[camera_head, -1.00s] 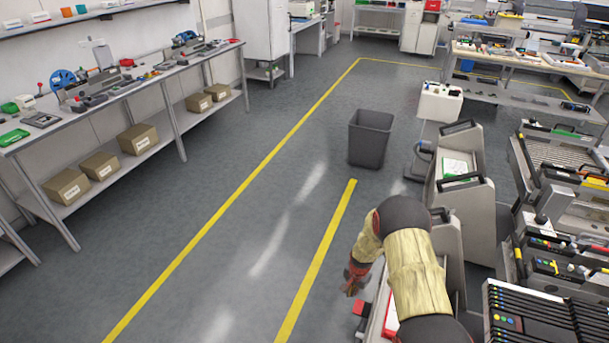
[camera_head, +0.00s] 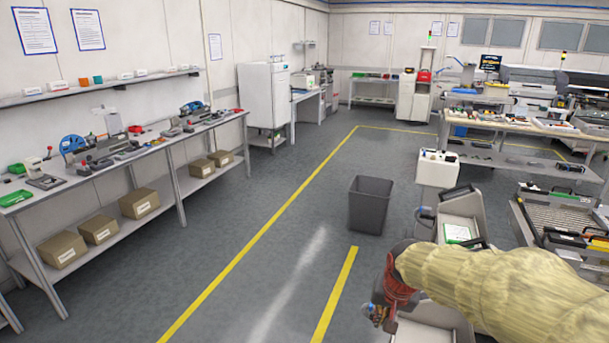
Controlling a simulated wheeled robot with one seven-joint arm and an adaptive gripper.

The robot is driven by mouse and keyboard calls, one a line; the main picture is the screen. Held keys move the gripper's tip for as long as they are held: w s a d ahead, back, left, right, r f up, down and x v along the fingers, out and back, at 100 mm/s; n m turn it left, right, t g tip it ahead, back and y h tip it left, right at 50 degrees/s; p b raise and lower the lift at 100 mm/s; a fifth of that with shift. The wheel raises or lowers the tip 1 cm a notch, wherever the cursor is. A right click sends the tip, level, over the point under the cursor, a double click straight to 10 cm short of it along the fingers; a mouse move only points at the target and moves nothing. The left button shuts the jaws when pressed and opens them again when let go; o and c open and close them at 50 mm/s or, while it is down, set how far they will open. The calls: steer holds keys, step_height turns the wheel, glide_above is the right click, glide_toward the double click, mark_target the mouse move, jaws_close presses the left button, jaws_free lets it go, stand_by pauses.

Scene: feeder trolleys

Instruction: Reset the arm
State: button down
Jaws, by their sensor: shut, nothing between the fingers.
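My arm reaches in from the lower right in a pale yellow sleeve. My gripper (camera_head: 377,314) hangs low at its end, beside a grey feeder trolley (camera_head: 436,323). Its fingers look closed and nothing shows between them. The sleeve hides part of the trolley and the things behind it.
A grey bin (camera_head: 369,206) stands on the floor beyond my gripper. Another trolley (camera_head: 462,206) stands to the right, near a white box (camera_head: 437,168). A long workbench (camera_head: 150,138) runs along the left wall. The floor between the yellow lines is clear.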

steer(key=s+r+n+t, duration=0.1)
steer(key=s+r, duration=0.4)
steer(key=s, duration=0.7)
steer(key=s+r+n, duration=0.2)
steer(key=s+r, duration=0.3)
steer(key=s, duration=0.7)
steer(key=shift+s+r+n+t, duration=0.2)
steer(key=shift+n+t, duration=0.1)
steer(key=shift+t, duration=0.1)
steer(key=shift+d, duration=0.15)
